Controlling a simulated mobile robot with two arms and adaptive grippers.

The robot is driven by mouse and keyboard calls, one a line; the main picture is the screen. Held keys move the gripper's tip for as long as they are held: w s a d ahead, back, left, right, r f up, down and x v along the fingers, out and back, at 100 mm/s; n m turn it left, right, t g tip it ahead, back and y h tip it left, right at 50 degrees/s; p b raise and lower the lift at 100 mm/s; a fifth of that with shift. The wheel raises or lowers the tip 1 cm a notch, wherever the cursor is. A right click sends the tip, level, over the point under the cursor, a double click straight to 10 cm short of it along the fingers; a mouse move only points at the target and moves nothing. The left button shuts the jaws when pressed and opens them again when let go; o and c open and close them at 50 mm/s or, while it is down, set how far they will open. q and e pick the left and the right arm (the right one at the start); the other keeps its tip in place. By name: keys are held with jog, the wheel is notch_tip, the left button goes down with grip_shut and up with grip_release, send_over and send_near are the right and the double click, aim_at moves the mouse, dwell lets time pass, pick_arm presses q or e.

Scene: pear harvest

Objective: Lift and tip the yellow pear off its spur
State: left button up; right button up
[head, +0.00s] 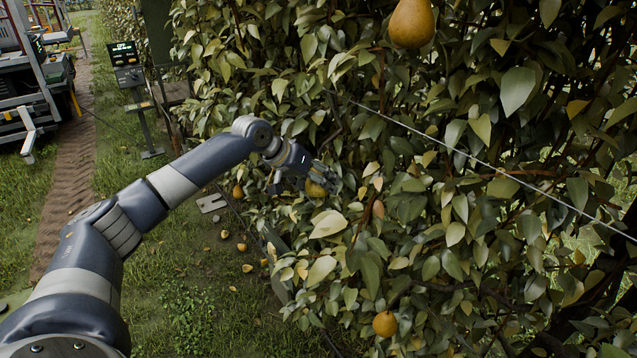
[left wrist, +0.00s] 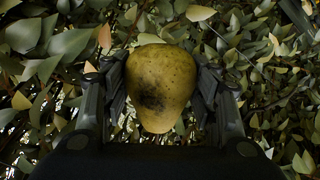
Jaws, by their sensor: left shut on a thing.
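The yellow pear (left wrist: 162,85) sits between the fingers of my left gripper (left wrist: 160,95) in the left wrist view. It has a dark blotch on its skin, and its wide end is toward the top of that picture. The fingers are shut on it from both sides. In the head view my left gripper (head: 325,180) reaches into the leaves, and a small part of the pear (head: 316,188) shows at its fingers. The spur and stem are hidden, so I cannot tell whether the pear is still attached. My right gripper is not in view.
Another pear (head: 411,22) hangs at the top, and an orange one (head: 385,324) hangs low in the hedge. A wire (head: 470,157) crosses the foliage. Several fallen fruits (head: 242,247) lie on the grass. A screen on a stand (head: 127,62) and a machine (head: 35,80) stand at left.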

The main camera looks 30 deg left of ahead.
pick_arm(q)
jog(key=shift+s+d+r+g, duration=0.15)
jog(key=shift+s+r+g, duration=0.05)
jog(key=shift+g, duration=0.3)
jog(key=shift+s+d+r+n+g+h, duration=0.25)
jog(key=shift+r+n+g+h, duration=0.15)
jog(key=shift+g+h, duration=0.15)
jog(key=shift+s, duration=0.1)
jog(key=shift+s+d+f, duration=0.2)
jog(key=shift+s+d, duration=0.2)
jog(key=shift+s, duration=0.3)
jog(key=shift+s+d+f, duration=0.15)
jog(key=shift+s+d, duration=0.3)
jog(key=shift+s, duration=0.25)
jog(key=shift+s+d+f, duration=0.2)
jog(key=shift+s+d, duration=0.2)
jog(key=shift+s, duration=0.3)
jog(key=shift+b, duration=0.35)
